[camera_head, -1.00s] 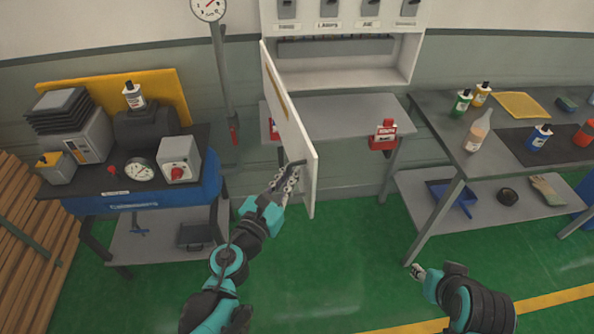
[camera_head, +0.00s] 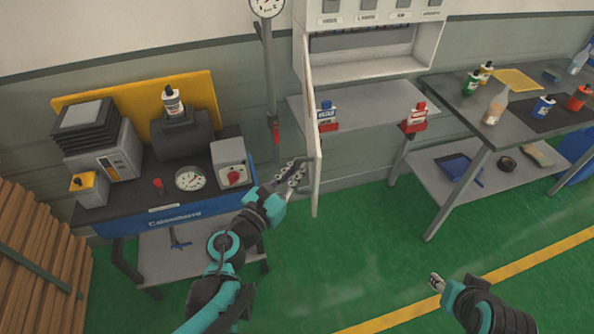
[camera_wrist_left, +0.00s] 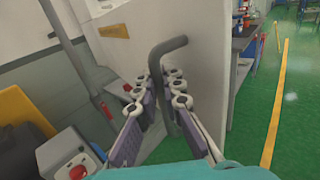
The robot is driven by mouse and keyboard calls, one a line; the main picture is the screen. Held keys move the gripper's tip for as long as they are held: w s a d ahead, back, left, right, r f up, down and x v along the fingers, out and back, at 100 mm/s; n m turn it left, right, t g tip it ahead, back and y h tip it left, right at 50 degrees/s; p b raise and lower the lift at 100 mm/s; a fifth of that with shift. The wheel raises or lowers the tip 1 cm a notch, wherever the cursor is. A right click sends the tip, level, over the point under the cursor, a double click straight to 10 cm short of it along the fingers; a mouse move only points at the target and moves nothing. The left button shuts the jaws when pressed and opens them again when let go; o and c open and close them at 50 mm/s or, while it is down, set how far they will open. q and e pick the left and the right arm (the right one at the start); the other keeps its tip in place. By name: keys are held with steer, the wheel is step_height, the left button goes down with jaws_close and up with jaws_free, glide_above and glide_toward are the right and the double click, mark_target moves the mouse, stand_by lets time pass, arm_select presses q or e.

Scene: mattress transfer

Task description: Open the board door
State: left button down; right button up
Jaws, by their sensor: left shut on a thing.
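The white board door (camera_head: 315,150) hangs open on the left side of the white wall cabinet (camera_head: 375,65), seen nearly edge-on in the head view. In the left wrist view the door (camera_wrist_left: 205,60) carries a dark bent handle (camera_wrist_left: 166,47). My left gripper (camera_head: 297,172) is at the door's left face, near its lower edge. In the left wrist view its fingers (camera_wrist_left: 163,90) are closed around the handle. My right gripper (camera_head: 437,282) hangs low over the green floor, away from the door; its fingers are too small to judge.
A blue machine bench (camera_head: 190,218) with a gauge and a red-knob box stands close to the left of my left arm. A workbench (camera_head: 450,115) with bottles is at the right. A grey shelf (camera_head: 365,110) with red-held bottles sits below the cabinet. Green floor in front is clear.

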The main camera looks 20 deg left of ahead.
arm_select(q)
steer(key=shift+a, duration=0.3)
arm_select(e)
steer(key=shift+s+a, duration=0.2)
arm_select(q)
steer(key=c, duration=1.6)
jaws_free()
arm_select(e)
steer(key=shift+w, duration=0.1)
arm_select(q)
steer(key=shift+d+r, duration=0.1)
steer(key=shift+r, duration=0.05)
